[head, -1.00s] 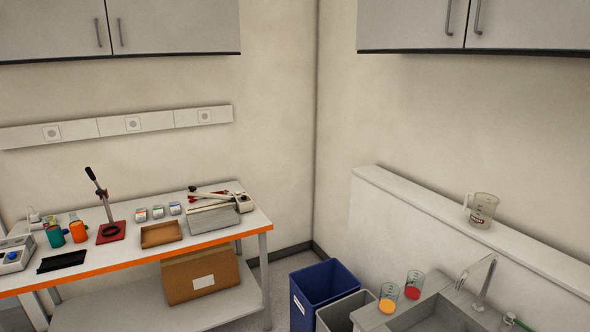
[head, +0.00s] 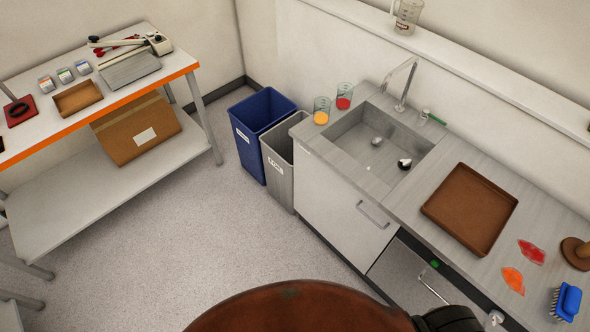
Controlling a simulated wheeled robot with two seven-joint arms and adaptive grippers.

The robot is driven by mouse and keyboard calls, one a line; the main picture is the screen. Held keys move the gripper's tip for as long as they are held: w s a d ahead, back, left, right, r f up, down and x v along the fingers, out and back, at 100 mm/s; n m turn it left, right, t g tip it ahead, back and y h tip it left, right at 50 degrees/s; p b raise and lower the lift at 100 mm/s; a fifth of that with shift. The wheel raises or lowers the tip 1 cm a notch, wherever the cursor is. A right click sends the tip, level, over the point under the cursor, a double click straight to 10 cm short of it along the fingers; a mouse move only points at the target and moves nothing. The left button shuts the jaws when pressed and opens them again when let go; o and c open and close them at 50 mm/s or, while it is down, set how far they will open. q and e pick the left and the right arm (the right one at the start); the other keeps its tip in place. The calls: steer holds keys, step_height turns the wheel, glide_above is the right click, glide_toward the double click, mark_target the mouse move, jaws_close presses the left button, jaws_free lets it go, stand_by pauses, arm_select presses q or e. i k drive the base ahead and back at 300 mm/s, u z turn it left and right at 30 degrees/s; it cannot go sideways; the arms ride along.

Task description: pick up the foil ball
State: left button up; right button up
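In the head view, two small shiny silvery pieces lie in the sink basin (head: 352,135). One silvery piece (head: 377,141) is toward the back and the other silvery piece (head: 404,163), with a dark patch, is to its right. Either could be the foil ball or a sink fitting; they are too small to tell. Neither of my grippers is in view.
A faucet (head: 403,85) rises behind the sink. Two cups, orange (head: 321,112) and red (head: 344,97), stand at its back left. A brown tray (head: 470,212), red packet (head: 531,252), orange packet (head: 513,281) and blue brush (head: 566,301) lie on the right counter. Blue bin (head: 262,130) stands left.

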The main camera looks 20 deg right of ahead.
mark_target(377, 141)
steer(key=z, duration=0.35)
steer(key=i, duration=0.8)
steer(key=u, duration=0.75)
steer(key=i, duration=0.65)
steer(key=z, duration=0.2)
